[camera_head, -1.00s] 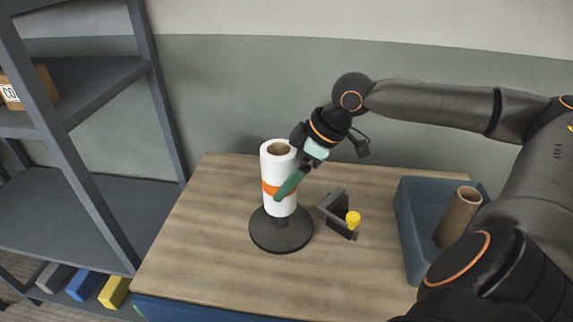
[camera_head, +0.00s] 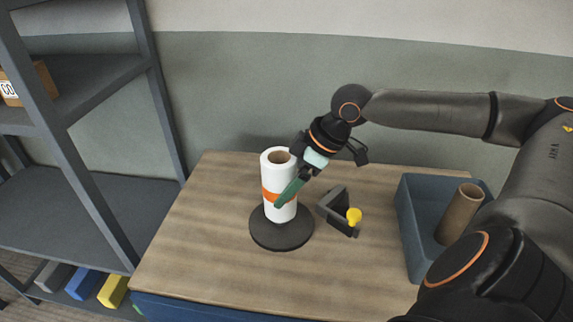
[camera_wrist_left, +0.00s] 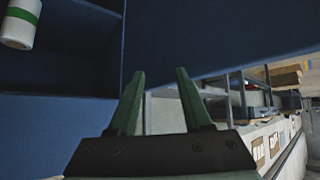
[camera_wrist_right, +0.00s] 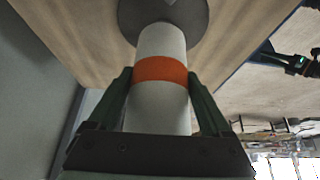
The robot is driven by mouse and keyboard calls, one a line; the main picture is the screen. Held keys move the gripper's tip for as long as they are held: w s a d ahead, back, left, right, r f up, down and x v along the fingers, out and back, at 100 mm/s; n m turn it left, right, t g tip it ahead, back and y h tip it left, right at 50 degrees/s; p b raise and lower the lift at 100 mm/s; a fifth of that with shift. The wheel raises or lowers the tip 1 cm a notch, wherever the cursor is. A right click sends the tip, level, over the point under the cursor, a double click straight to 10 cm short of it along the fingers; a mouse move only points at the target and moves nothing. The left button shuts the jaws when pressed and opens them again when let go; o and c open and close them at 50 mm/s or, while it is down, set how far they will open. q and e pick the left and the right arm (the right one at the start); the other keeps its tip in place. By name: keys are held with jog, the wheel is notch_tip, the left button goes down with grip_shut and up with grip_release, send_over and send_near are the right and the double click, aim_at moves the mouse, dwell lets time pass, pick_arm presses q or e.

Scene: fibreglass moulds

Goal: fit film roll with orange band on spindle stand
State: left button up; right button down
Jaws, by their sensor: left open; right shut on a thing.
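The white film roll with the orange band (camera_head: 278,172) stands upright over the round dark base of the spindle stand (camera_head: 282,237). The roll's hollow core shows at its top; the spindle itself is hidden. My right gripper (camera_head: 284,192) is shut on the roll around the orange band, coming from the upper right. In the right wrist view the roll (camera_wrist_right: 160,100) sits between both fingers, with the stand's base (camera_wrist_right: 195,15) beyond it. Whether the roll's lower end touches the base is hard to tell. My left gripper (camera_wrist_left: 158,98) is open and empty, beside blue panels; the head view does not show it.
A dark bracket with a yellow knob (camera_head: 354,216) is right of the stand. A blue bin (camera_head: 413,225) with a brown cardboard tube (camera_head: 460,213) stands further right. Grey shelving (camera_head: 80,215) is left. The left wrist view shows a roll with a green band (camera_wrist_left: 20,22).

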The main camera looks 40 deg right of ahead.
jog(key=shift+f, duration=1.3)
grip_release()
jog(key=shift+f, duration=0.1)
jog(key=shift+s, duration=0.1)
jog(key=v, duration=1.2)
jog(key=shift+r+p, duration=0.3)
jog(key=shift+p, duration=0.15)
